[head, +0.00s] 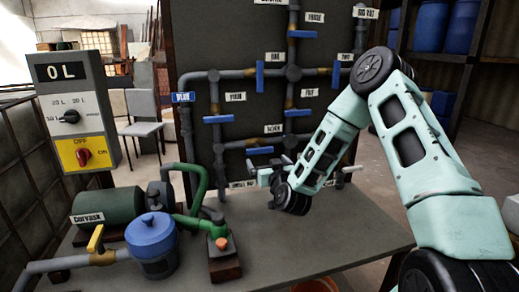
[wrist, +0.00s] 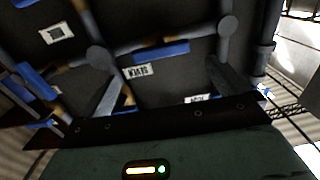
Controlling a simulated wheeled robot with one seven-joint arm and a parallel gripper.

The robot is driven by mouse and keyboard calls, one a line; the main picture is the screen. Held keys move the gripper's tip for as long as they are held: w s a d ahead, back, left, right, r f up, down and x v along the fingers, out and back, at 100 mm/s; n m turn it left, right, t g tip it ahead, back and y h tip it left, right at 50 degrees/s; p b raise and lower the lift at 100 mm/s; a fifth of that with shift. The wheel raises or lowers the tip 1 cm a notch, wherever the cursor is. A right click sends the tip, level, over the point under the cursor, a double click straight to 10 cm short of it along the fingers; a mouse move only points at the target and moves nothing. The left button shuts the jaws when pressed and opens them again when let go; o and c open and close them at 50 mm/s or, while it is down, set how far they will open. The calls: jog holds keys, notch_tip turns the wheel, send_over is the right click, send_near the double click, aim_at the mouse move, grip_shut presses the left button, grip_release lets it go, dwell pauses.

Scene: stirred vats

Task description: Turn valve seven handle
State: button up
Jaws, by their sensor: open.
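The valve seven handle (head: 260,150) is a blue bar lying level on the pipe board, just below the white SEVEN label (head: 274,128). In the wrist view the scene is upside down, with the SEVEN label (wrist: 136,71) near the middle and a blue handle (wrist: 161,50) just above it. My gripper (head: 262,172) is open, in front of the lower board and slightly below the handle in the head view. It appears empty and apart from the handle.
A green pump (head: 108,206), a blue-lidded pot (head: 151,235) and green hose stand on the grey table (head: 320,235). The table's right part is clear.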

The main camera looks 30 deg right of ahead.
aim_at(261, 152)
jog(key=p+x, duration=0.1)
jog(key=x, duration=0.8)
jog(key=shift+w+d+p, duration=0.1)
jog(key=shift+w+p, duration=0.25)
jog(key=shift+w, duration=0.05)
jog(key=shift+f, duration=0.1)
jog(key=c, duration=0.7)
